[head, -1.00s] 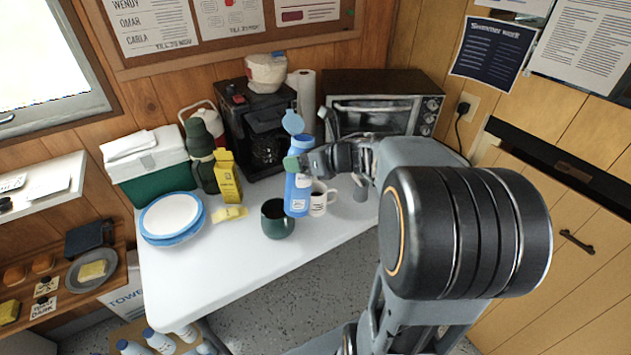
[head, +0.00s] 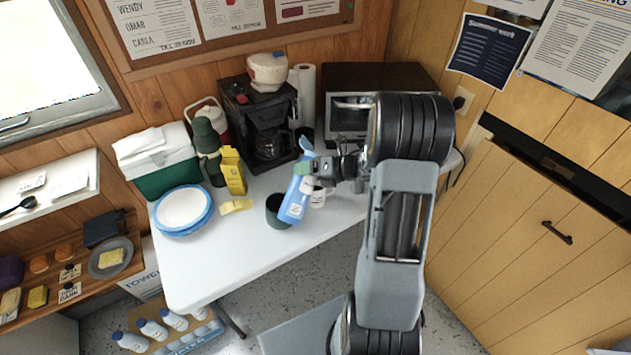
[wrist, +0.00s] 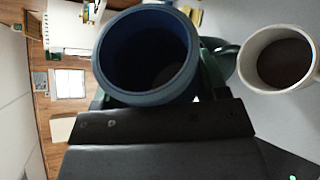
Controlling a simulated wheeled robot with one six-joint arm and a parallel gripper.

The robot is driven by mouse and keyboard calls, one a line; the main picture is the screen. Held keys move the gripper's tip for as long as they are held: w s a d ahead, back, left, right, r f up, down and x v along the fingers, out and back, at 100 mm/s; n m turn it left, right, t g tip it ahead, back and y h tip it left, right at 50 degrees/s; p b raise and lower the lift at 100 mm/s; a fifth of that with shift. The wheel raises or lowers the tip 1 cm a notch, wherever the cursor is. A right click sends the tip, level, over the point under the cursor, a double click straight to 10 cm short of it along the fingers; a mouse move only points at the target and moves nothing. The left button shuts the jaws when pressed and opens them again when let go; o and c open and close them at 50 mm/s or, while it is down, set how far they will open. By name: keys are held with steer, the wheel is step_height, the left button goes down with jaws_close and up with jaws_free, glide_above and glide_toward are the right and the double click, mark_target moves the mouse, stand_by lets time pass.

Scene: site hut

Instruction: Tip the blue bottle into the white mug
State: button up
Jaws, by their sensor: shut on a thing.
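The blue bottle (head: 296,200) is held in my gripper (head: 305,170) above the table. In the wrist view the white mug (wrist: 282,58) is at the right, apart from the bottle, with something dark brown inside.
A dark green mug (head: 275,207) stands close to the bottle's left. Left of it are a yellow carton (head: 232,172), a blue-rimmed plate stack (head: 183,209) and a green cooler (head: 165,178). A coffee maker (head: 262,118) and toaster oven (head: 345,115) stand behind. The table's front (head: 210,265) is clear.

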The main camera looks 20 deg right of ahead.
mark_target(307, 182)
step_height(307, 182, down, 2)
steer(key=shift+f+m+y+p, duration=0.25)
steer(key=shift+m+y+p, duration=0.15)
steer(key=shift+m+p, duration=0.25)
steer(key=shift+f+m+g+y+p, duration=0.3)
steer(key=shift+f+m+y+p, duration=0.25)
steer(key=shift+m+p, duration=0.35)
steer(key=shift+f+b, duration=0.1)
steer(key=shift+b, duration=0.2)
steer(key=shift+a+f+m+y, duration=0.15)
steer(key=shift+m+y, duration=0.2)
steer(key=shift+m, duration=0.2)
stand_by(1.5)
